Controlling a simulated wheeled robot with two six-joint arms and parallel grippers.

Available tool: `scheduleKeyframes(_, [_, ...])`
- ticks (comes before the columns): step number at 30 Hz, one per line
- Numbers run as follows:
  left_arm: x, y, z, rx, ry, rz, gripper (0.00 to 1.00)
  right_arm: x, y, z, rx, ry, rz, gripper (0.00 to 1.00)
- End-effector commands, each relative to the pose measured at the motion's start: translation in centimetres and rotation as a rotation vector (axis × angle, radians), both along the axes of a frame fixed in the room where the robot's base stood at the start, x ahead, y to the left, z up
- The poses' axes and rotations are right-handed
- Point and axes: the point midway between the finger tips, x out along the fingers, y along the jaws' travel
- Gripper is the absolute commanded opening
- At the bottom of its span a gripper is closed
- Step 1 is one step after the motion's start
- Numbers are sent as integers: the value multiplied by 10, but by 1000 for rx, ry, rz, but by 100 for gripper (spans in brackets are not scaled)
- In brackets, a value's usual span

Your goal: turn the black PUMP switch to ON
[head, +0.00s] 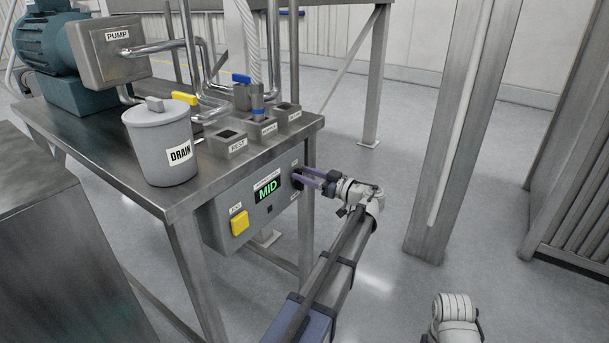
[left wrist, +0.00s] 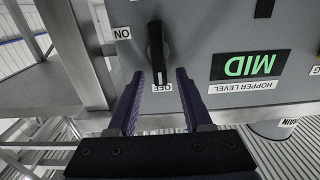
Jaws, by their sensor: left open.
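The black PUMP switch (left wrist: 156,50) is on the grey control panel (left wrist: 200,30), seen upside down in the left wrist view. The white mark on its handle points at the OFF label (left wrist: 161,87). The ON label (left wrist: 122,33) is off to one side of it. My left gripper (left wrist: 160,73) is open, with its purple fingertips on either side of the handle's marked end; I cannot tell whether they touch it. In the head view the left gripper (head: 308,178) is at the panel's right end and mostly hides the switch. My right gripper is not in view.
The panel carries a green MID display (head: 267,190) and a yellow button (head: 240,222). It hangs under the front of a steel table (head: 90,150). A DRAIN pot (head: 160,140) and small labelled blocks stand on top. A table leg is near the switch.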

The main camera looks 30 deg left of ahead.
Motion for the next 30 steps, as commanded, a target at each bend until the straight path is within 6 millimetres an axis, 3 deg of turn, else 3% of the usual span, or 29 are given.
scheduleKeyframes(10, [0, 4, 0, 0, 0, 0, 50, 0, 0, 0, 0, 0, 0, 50])
scheduleKeyframes(24, [0, 4, 0, 0, 0, 0, 0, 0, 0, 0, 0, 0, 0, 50])
scheduleKeyframes(30, [0, 4, 0, 0, 0, 0, 0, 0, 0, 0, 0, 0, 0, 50])
